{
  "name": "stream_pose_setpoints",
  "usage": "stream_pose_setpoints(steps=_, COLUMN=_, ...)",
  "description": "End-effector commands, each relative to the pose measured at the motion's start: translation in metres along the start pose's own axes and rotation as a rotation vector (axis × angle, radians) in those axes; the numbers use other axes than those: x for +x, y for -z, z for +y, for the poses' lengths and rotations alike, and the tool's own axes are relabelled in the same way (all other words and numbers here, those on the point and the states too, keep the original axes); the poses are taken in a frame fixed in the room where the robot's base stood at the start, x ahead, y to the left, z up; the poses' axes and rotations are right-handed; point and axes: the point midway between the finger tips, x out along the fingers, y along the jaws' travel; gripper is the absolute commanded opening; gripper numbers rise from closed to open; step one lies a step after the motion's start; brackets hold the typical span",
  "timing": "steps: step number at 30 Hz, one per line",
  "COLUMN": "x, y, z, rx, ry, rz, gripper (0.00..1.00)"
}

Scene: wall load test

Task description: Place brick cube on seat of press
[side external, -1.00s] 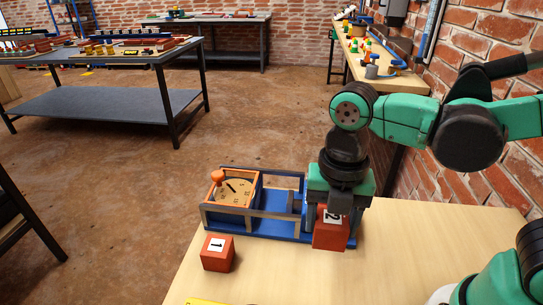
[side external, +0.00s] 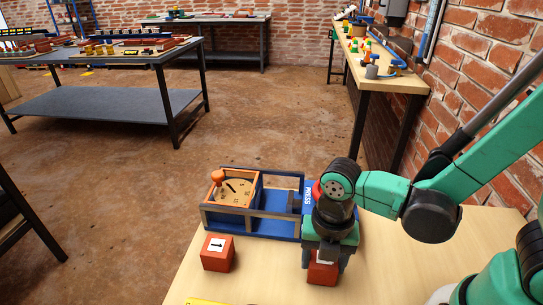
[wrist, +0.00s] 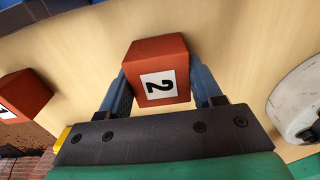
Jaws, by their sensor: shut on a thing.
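A red-brown brick cube with a white "2" label (side external: 322,273) is held between the fingers of my gripper (side external: 322,260), in front of the press's right end. In the wrist view the cube (wrist: 158,62) sits between both blue fingers (wrist: 160,95), its "2" facing the camera. I cannot tell whether its underside touches the table. The blue press (side external: 275,228), lettered "PRESS", has a grey-railed frame and a dial box with an orange knob (side external: 218,177) at its left. My wrist hides part of its right end.
A second brick cube, labelled "1" (side external: 218,252), stands on the wooden table (side external: 260,285) left of my gripper; it also shows at the wrist view's left edge (wrist: 22,95). A yellow item (side external: 205,301) lies at the front edge. The table between cube "1" and my gripper is clear.

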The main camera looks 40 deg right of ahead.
Motion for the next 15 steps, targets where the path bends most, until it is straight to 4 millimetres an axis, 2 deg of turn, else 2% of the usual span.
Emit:
stream_pose_setpoints(steps=12, x=0.0048, y=-0.0001, z=0.0002, rx=0.000, ry=0.000, rz=0.000, gripper=0.00)
stream_pose_setpoints(steps=13, x=0.0044, y=0.0000, z=0.0001, rx=0.000, ry=0.000, rz=0.000, gripper=0.67)
stream_pose_setpoints(steps=15, x=0.0043, y=0.0000, z=0.0001, rx=0.000, ry=0.000, rz=0.000, gripper=0.87)
